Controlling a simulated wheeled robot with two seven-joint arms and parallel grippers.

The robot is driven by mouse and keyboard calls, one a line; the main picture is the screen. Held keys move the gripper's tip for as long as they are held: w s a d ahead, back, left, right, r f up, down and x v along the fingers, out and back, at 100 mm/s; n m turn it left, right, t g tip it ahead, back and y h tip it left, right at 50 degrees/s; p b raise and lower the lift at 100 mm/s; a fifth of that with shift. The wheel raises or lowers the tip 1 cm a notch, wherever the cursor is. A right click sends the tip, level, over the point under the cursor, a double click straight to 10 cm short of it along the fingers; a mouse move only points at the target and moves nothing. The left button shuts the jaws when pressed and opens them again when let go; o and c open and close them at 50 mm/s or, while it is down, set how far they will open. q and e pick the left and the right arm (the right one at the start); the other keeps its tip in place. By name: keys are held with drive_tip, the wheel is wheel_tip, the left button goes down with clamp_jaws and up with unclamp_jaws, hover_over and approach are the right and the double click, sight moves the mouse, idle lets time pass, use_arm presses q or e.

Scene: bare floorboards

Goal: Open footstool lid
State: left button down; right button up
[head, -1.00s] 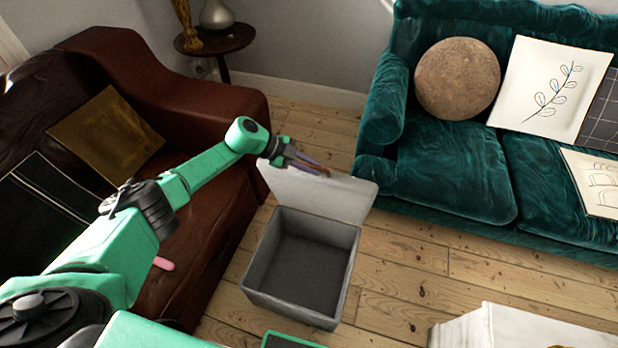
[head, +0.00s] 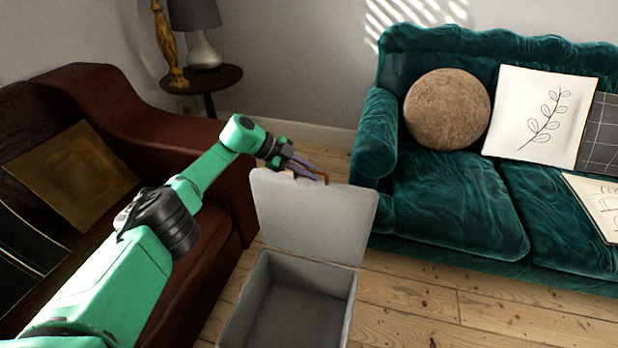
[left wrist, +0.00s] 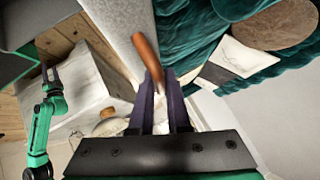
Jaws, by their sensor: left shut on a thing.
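The grey footstool (head: 350,315) stands on the floorboards with its box open and its inside dark and empty where visible. Its front is cut off by the bottom of the head view. Its lid (head: 315,218) stands raised at the back of the box, roughly upright. My left gripper (head: 312,171) is at the lid's top edge, shut on the brown handle (head: 322,177). In the left wrist view the brown handle (left wrist: 146,58) sits between the purple fingers. My right gripper (left wrist: 50,74) shows small at the left there, apart from the lid, its fingers apparently spread and empty.
A brown leather sofa (head: 170,125) stands close on the left, under my left arm. A teal sofa (head: 450,195) stands on the right. A small round side table (head: 205,78) with a lamp is behind. Bare floor (head: 410,300) lies right of the footstool.

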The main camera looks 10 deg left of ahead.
idle(0.3)
use_arm(q)
drive_tip(key=c, duration=0.9)
unclamp_jaws()
